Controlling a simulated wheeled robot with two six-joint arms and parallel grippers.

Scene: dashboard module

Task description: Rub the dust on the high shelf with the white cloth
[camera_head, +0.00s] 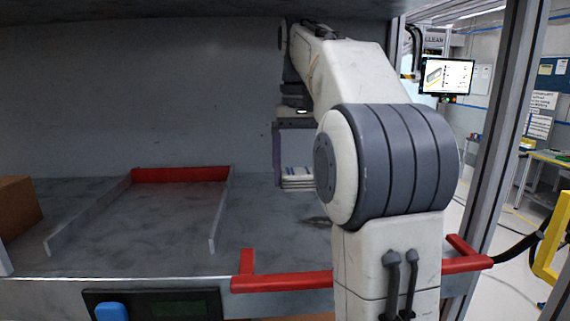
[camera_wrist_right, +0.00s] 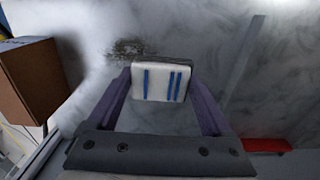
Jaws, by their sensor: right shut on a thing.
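The white cloth (camera_head: 298,178), a folded block with blue stripes, is between the fingers of my right gripper (camera_head: 294,172). In the right wrist view the cloth (camera_wrist_right: 161,82) sits between both purple fingers of the right gripper (camera_wrist_right: 163,85), which is shut on it. The dust is a dark speckled patch (camera_wrist_right: 127,47) on the grey shelf (camera_wrist_right: 220,75), just beyond the cloth's upper left corner. In the head view the dust (camera_head: 318,221) shows in front of the cloth, partly behind my right arm. I cannot tell whether the cloth touches the shelf. My left gripper is not in view.
A brown box (camera_head: 18,205) stands at the shelf's left. A low divider with a red back piece (camera_head: 180,174) is left of the gripper. A red rail (camera_head: 285,282) runs along the front edge. A brown box (camera_wrist_right: 30,82) is at left in the wrist view.

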